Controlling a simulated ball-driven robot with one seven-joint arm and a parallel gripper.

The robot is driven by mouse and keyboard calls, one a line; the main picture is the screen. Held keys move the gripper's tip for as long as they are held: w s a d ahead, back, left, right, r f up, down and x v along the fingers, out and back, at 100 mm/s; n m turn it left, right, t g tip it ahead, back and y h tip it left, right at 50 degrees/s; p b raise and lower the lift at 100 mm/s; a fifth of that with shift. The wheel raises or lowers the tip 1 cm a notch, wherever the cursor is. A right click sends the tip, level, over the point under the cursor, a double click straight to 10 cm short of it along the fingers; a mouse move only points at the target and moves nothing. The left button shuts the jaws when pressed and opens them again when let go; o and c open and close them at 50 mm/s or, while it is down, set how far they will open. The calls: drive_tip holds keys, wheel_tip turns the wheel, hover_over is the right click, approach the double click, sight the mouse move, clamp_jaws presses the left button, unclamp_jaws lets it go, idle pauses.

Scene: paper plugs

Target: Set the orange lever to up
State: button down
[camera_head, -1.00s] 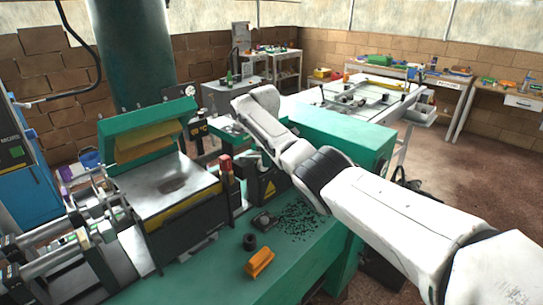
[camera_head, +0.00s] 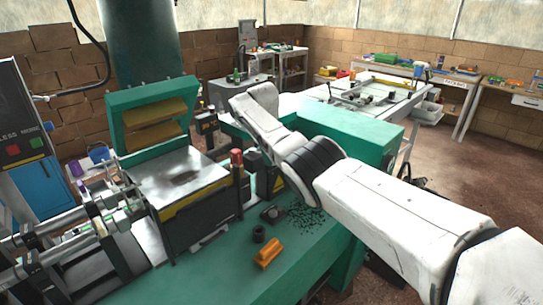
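A bright orange piece (camera_head: 268,252) lies on the near part of the green bench top, in front of a small black ring. It looks like a ridged block; I cannot tell whether it is a lever. No orange lever with a clear up or down position can be made out. A red-topped post (camera_head: 237,160) stands at the right corner of the press. My white arm crosses from the lower right to above the bench behind the press. My gripper cannot be made out; the arm's end is hidden behind its own links and the machine.
The press (camera_head: 185,185) has a green lid (camera_head: 152,110) standing open with yellow pads inside. Metal rods and clamps fill the left side. Black plugs (camera_head: 305,216) are scattered on the bench. A white table (camera_head: 375,95) stands behind; the brown floor at right is clear.

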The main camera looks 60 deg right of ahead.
drive_tip(key=c, duration=0.8)
unclamp_jaws()
drive_tip(key=shift+a, duration=0.1)
drive_tip(key=shift+o, duration=0.2)
drive_tip(key=shift+r, duration=0.15)
wheel_tip(320, 180, up, 10)
drive_tip(key=a+b, duration=0.1)
drive_tip(key=a, duration=0.1)
drive_tip(key=shift+r, duration=0.15)
